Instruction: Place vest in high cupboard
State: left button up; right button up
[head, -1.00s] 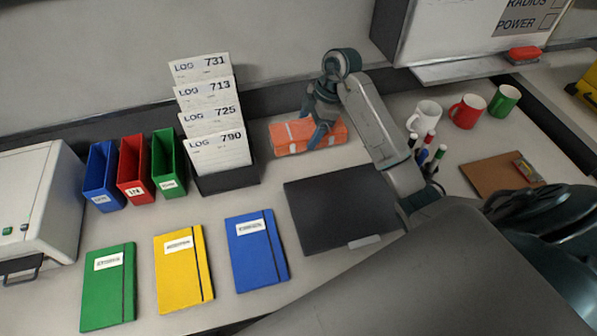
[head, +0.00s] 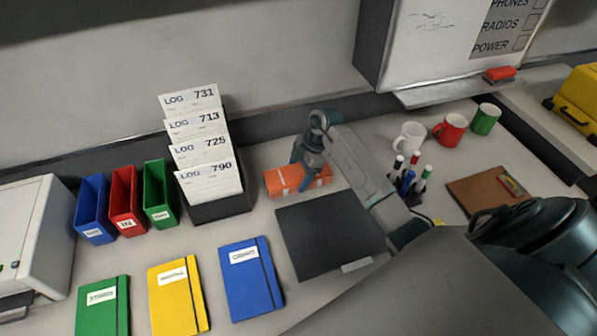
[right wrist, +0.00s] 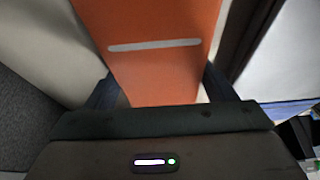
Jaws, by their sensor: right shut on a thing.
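The vest (head: 284,179) is a folded orange bundle with pale strips at the back of the desk, right of the log rack. My right gripper (head: 309,178) is over it and shut on it. In the right wrist view the orange vest (right wrist: 165,55), with one grey strip, fills the space between the two fingers (right wrist: 160,92). I cannot tell whether the vest touches the desk. My left gripper is not in view. No high cupboard can be made out for certain in these views.
A log rack (head: 222,208) stands left of the vest. A black folder (head: 325,236) lies in front. Mugs (head: 450,129) and a pen holder (head: 408,190) stand to the right. A whiteboard box (head: 440,45) juts from the wall at upper right.

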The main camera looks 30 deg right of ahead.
jog(key=shift+f, duration=0.1)
jog(key=o, duration=1.1)
jog(key=shift+c, duration=0.2)
